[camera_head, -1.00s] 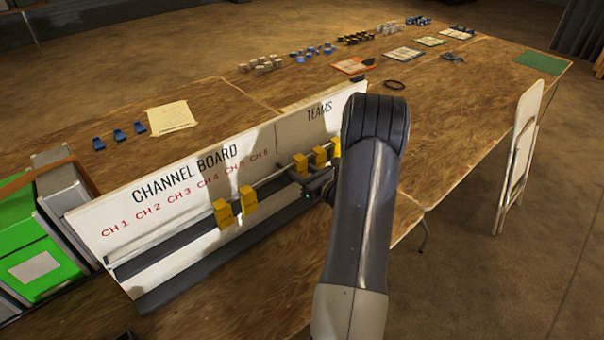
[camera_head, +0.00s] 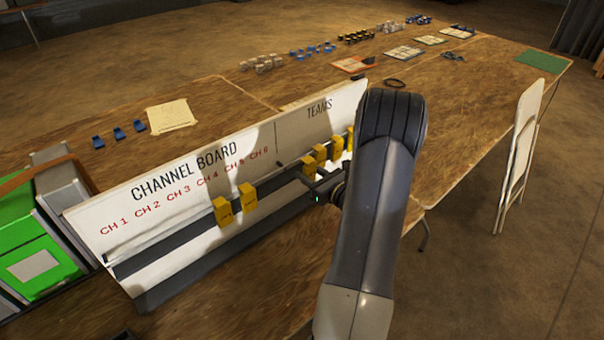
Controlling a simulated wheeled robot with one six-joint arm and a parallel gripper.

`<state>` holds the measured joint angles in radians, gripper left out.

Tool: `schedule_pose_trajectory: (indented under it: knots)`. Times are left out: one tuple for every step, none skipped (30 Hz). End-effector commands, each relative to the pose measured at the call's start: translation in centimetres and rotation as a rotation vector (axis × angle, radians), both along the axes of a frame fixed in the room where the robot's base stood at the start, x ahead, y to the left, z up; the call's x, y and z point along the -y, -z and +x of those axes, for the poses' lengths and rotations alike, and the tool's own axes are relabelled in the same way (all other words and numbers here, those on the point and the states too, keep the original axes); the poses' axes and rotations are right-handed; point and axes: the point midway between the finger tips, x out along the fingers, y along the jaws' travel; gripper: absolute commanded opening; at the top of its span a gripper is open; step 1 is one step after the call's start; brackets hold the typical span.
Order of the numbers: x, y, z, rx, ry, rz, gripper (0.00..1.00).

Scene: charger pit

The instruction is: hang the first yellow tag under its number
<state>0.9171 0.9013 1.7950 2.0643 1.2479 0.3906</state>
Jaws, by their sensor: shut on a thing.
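The white channel board (camera_head: 170,240) stands on the table, with red CH 1 to CH 6 labels on its left part and TEAMS on its right. Two yellow tags, one (camera_head: 222,212) and another (camera_head: 248,197), hang on the dark strip, roughly below CH 4 and CH 5. Several more yellow tags (camera_head: 320,154) are on the TEAMS side. My gripper (camera_head: 308,177) is in front of that side, shut on the leftmost yellow tag (camera_head: 308,167) there. My arm hides the board's right end, and the tag's writing is too small to read.
A green and grey case (camera_head: 35,265) stands close to the board's left end. Three blue pieces (camera_head: 119,134) and a paper sheet (camera_head: 171,117) lie behind the board. The table in front of the board is mostly clear.

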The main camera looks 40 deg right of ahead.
Motion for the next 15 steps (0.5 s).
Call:
schedule_pose_trajectory:
  knots:
    - [0.1,0.1,-0.5,0.0,0.002,0.0,0.19]
    - [0.1,0.1,-0.7,0.0,0.002,0.0,0.19]
    - [0.1,0.1,-1.0,0.0,0.001,0.0,0.19]
    - [0.1,0.1,-1.3,0.001,0.001,0.0,0.19]
    - [0.1,0.1,-1.5,0.001,0.001,0.0,0.19]
    - [0.2,0.1,-1.8,0.001,0.002,0.0,0.19]
    - [0.2,0.1,-2.1,0.001,0.002,0.001,0.19]
    - [0.2,0.1,-2.3,0.001,0.002,0.001,0.19]
    - [0.2,0.1,-2.6,0.0,0.002,0.001,0.19]
    - [0.3,0.2,-2.9,0.0,0.002,0.001,0.19]
    - [0.3,0.1,-3.1,0.0,0.002,0.0,0.19]
    - [0.3,0.1,-3.4,0.001,0.002,0.0,0.19]
    - [0.3,0.1,-3.6,0.001,0.002,0.0,0.19]
    - [0.3,0.1,-3.9,0.001,0.002,0.0,0.19]
    - [0.4,0.1,-4.2,0.001,0.002,0.0,0.19]
